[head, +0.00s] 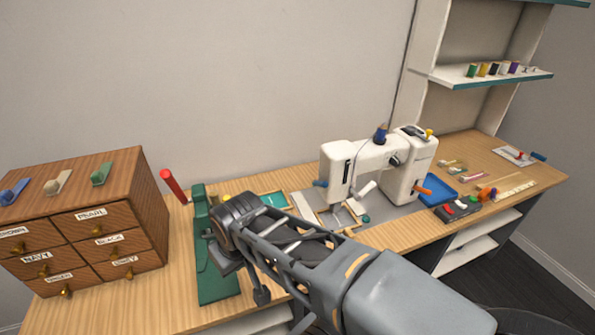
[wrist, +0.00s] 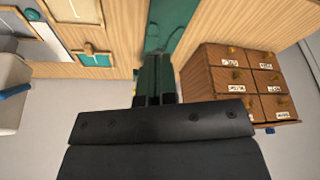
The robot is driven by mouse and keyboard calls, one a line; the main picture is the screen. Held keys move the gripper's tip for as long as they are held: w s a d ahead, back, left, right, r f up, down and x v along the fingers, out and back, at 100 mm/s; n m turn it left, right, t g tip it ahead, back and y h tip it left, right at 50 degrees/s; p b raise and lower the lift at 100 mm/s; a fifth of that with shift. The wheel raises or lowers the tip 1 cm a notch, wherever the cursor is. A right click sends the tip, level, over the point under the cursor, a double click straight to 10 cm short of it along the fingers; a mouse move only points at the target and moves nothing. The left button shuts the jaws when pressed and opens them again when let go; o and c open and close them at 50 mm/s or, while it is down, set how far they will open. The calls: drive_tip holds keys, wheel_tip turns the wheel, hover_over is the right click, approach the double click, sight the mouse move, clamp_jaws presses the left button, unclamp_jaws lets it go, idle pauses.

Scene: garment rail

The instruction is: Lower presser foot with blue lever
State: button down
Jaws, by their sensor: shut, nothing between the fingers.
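The white sewing machine (head: 375,165) stands on the right half of the wooden table. In the wrist view a blue piece (wrist: 14,92) shows at the left edge, on a white body, apparently the same lever. The presser foot is too small to make out under the head. My gripper (wrist: 155,88) is shut and empty, in front of the green press (head: 213,270), well left of the lever. In the head view my arm hides part of the press and the table.
The green press has a raised red handle (head: 173,186). A wooden drawer cabinet (head: 85,225) stands at the left. Small trays lie between press and machine. A blue tray (head: 440,186) and a dark box with coloured buttons (head: 457,209) lie right of the machine. Shelves rise behind.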

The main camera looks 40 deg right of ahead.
sight(319, 183)
drive_tip(key=w+d+r+m+g+h+p, duration=0.1)
drive_tip(key=w+d+m+g+h, duration=0.3)
drive_tip(key=w+d+m, duration=0.5)
drive_tip(key=w+d+r+m+g+h+p, duration=0.1)
drive_tip(key=w+d+m+g+h, duration=0.4)
drive_tip(key=d, duration=1.1)
drive_tip(key=w+m+g, duration=0.3)
drive_tip(key=w+m, duration=0.1)
drive_tip(key=w, duration=0.1)
drive_tip(key=shift+w+m, duration=0.3)
drive_tip(key=shift+w, duration=0.1)
drive_tip(key=p+x, duration=0.3)
drive_tip(key=x, duration=0.9)
drive_tip(key=shift+r, duration=0.2)
drive_tip(key=shift+p+x, duration=0.4)
drive_tip(key=shift+x, duration=0.7)
